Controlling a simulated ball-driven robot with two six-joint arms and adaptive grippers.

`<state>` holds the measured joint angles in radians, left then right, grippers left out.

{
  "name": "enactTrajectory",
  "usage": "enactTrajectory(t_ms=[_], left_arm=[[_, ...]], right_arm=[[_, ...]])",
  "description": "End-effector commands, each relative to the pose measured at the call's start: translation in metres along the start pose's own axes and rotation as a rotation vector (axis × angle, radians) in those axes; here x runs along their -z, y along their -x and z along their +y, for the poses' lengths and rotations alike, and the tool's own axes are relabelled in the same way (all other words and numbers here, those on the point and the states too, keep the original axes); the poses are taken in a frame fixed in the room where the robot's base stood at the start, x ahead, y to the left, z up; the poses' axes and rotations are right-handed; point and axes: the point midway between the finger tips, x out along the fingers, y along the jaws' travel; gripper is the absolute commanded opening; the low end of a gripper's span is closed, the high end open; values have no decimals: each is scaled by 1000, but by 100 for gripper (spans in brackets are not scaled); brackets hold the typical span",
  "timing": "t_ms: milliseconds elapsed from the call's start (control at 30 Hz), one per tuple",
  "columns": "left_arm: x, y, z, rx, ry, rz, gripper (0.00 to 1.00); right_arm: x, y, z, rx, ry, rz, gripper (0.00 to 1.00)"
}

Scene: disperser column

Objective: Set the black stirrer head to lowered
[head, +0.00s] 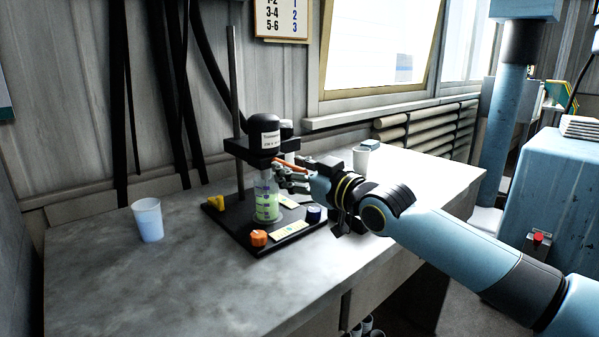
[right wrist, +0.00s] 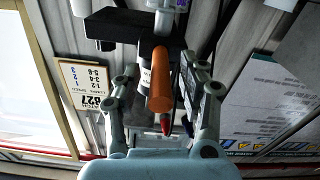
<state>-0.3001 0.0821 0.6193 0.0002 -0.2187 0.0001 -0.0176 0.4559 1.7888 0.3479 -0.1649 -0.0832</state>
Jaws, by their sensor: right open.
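The black stirrer head (head: 264,126) sits partway up a thin grey rod (head: 236,85), above a clear beaker (head: 267,205) of green liquid. Whether its lower end reaches into the liquid is hard to tell. An orange handle (head: 287,165) sticks out from the head towards my right gripper (head: 292,178). There is a gap on each side of the handle. My left gripper is not in view.
The black base (head: 222,220) carries a yellow knob (head: 216,202), an orange knob (head: 259,238) and a dark blue knob (head: 314,214). A cup (head: 148,219) stands at left, and a white cup (head: 361,159) stands behind my right arm. The bench's front left is clear.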

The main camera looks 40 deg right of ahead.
Motion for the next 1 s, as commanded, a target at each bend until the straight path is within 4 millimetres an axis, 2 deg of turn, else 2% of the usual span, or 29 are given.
enactTrajectory(t_ms=[167, 1000], left_arm=[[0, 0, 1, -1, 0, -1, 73], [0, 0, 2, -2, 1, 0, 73]], right_arm=[[-1, 10, 0, 0, 4, -2, 42], [-1, 95, -1, 3, 6, -3, 42]])
